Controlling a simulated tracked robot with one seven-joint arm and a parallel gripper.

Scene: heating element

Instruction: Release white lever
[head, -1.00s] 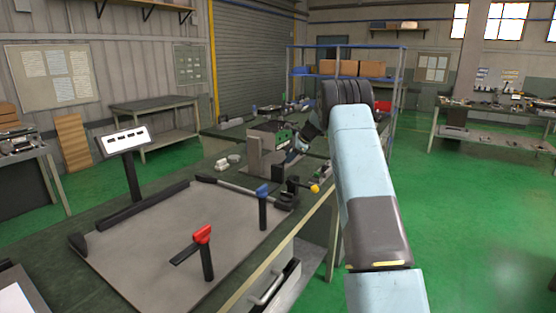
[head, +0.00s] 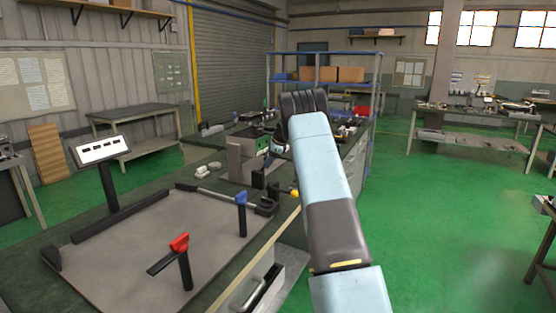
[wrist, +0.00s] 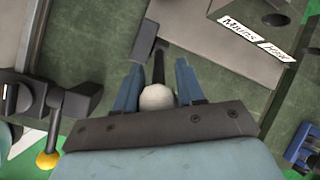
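The white lever shows in the wrist view as a round white knob (wrist: 157,97) on a dark stem that runs up to a dark block. My gripper (wrist: 157,75) has its two blue fingers on either side of the knob. The fingers look spread, with slim gaps beside the knob, and do not appear to pinch it. In the head view my gripper (head: 273,152) is at the grey box on the bench, small and partly hidden by my arm. I cannot make out the white knob there.
A yellow-knobbed lever (wrist: 47,159) is left of my gripper. On the bench mat (head: 135,250) stand a red-topped post (head: 184,265) and a blue-topped post (head: 241,215). Green floor right of the bench is clear.

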